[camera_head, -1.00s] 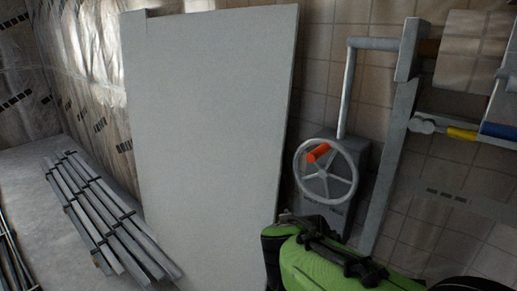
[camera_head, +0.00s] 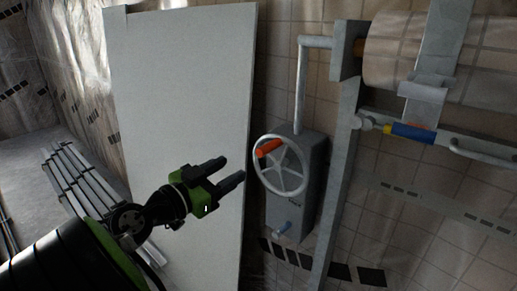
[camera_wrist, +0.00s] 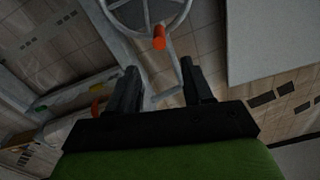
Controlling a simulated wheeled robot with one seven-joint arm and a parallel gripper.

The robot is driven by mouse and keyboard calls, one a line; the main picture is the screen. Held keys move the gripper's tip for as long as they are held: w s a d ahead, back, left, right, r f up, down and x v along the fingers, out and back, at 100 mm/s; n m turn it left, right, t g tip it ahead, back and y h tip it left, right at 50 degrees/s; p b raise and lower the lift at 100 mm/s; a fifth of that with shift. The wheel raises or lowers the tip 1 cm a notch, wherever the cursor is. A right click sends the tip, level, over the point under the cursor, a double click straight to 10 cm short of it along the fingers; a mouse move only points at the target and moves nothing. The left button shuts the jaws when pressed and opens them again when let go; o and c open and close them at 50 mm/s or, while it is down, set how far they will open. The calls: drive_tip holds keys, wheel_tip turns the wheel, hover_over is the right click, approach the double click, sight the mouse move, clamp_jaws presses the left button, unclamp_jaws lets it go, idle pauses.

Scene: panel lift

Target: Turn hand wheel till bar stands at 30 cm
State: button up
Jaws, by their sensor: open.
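The hand wheel (camera_head: 280,184) is a pale spoked ring with an orange handle (camera_head: 269,148) at its upper left. It sits on the front of a grey gearbox (camera_head: 310,160) with a bent pipe above it. In the wrist view the wheel (camera_wrist: 148,12) is at the top edge, partly cut off, with the orange handle (camera_wrist: 159,38) below its rim. My gripper (camera_head: 232,172) is open and empty, left of the wheel and apart from it. In the wrist view its two fingers (camera_wrist: 160,80) point toward the handle. I cannot make out a height scale or the bar's height.
A large pale panel (camera_head: 180,100) leans behind my gripper. A grey post (camera_head: 338,150) stands right of the gearbox, with a horizontal rail (camera_head: 480,152) and a blue-and-yellow part (camera_head: 410,132). Long metal profiles (camera_head: 85,185) lie on the floor at left.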

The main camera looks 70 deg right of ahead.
sight(268, 148)
drive_tip(key=b+x, duration=0.1)
drive_tip(key=x, duration=0.3)
drive_tip(key=shift+s+a+f, duration=0.1)
drive_tip(key=shift+s+d+p, duration=0.25)
drive_tip(key=shift+d+p, duration=0.05)
drive_tip(key=shift+d, duration=0.35)
drive_tip(key=p+x, duration=0.2)
drive_tip(key=x, duration=0.7)
clamp_jaws()
